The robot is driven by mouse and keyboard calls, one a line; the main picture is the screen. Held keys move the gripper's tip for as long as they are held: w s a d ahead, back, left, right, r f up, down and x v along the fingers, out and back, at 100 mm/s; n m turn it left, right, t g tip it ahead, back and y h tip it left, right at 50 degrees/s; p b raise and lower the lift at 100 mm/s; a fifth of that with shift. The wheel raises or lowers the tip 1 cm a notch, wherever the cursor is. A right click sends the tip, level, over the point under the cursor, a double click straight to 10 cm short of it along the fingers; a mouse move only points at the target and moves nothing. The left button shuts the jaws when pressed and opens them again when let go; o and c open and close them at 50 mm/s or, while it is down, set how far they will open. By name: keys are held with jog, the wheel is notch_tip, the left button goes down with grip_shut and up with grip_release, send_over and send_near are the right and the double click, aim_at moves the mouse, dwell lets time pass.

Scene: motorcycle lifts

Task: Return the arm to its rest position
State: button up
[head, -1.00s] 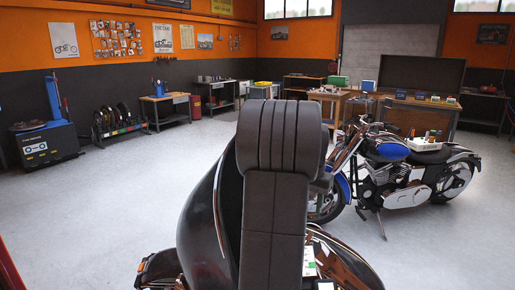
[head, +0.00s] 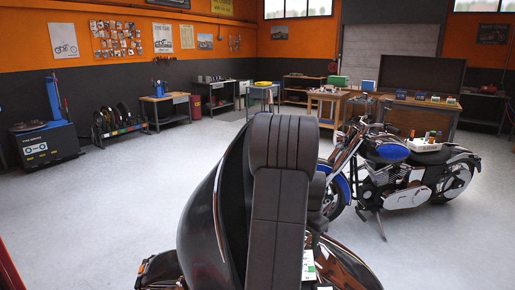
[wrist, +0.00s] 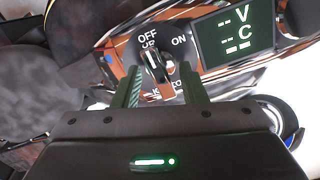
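My arm is a dark padded column in the middle of the head view, in front of a black motorcycle (head: 205,225). My gripper (wrist: 160,88) shows in the wrist view with its two green-tinted fingers apart. A metal lever or key-like switch (wrist: 154,64) stands on a panel beyond the fingers, in line with the gap between them. The panel is marked OFF and ON. I cannot tell whether the fingers touch the switch. A dark display (wrist: 236,32) with green V and C signs sits right of it. In the head view the gripper is hidden.
A blue motorcycle (head: 395,170) stands on the right, with a white tray (head: 424,146) of small items on its seat. A tire machine (head: 45,140) and workbenches (head: 165,108) line the back and left. Open grey floor (head: 110,205) lies to the left.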

jog(key=m, duration=0.5)
jog(key=shift+m+p, duration=0.3)
jog(key=shift+m, duration=0.1)
